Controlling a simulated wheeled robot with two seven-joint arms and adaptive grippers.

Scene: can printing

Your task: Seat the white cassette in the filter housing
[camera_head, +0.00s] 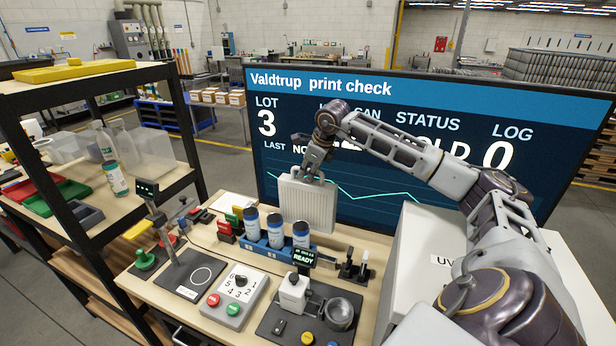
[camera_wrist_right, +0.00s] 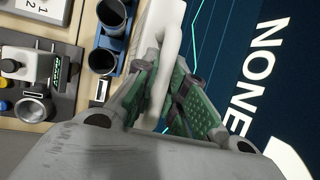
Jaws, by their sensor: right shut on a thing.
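The white cassette (camera_head: 305,204), a flat ribbed panel, hangs upright from my right gripper (camera_head: 313,172) in front of the big screen. In the right wrist view the white cassette (camera_wrist_right: 168,55) shows edge-on between the green-padded fingers of the right gripper (camera_wrist_right: 170,90). I cannot clearly pick out the filter housing. My left gripper is not in view.
A white UV-labelled box (camera_head: 425,235) stands at right. The dial box (camera_head: 238,290) and a small READY display (camera_head: 303,257) are nearer the front. The screen (camera_head: 300,115) blocks the back.

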